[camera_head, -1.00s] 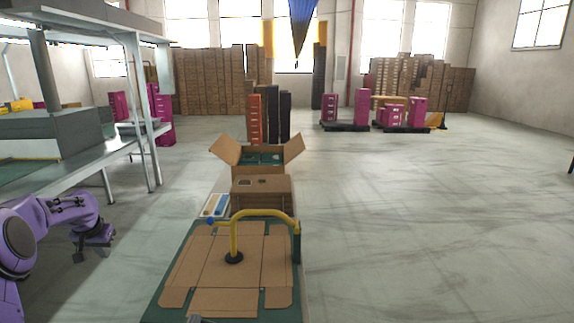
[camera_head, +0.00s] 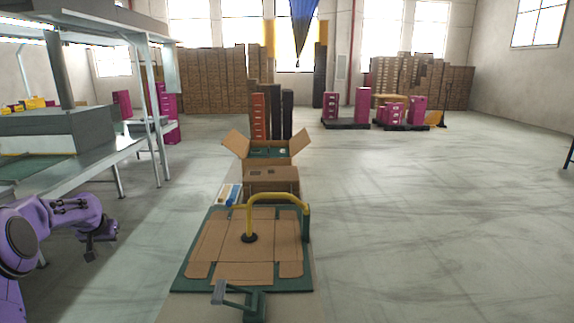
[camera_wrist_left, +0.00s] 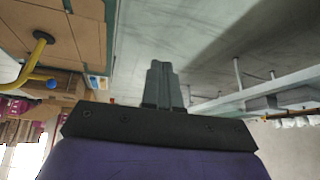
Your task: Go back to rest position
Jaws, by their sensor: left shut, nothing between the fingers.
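My left arm is purple and comes in from the left in the head view. Its gripper (camera_head: 88,256) hangs over the bare floor, between the metal workbench and the cardboard station, apart from both. In the left wrist view the gripper's fingers (camera_wrist_left: 160,84) are together with nothing between them. My right gripper is not in view.
A flat cardboard blank (camera_head: 225,248) lies on a green table (camera_head: 190,270) under a yellow bent pipe (camera_head: 280,199). An open carton (camera_head: 268,174) stands behind it. A metal workbench (camera_head: 75,176) is at left.

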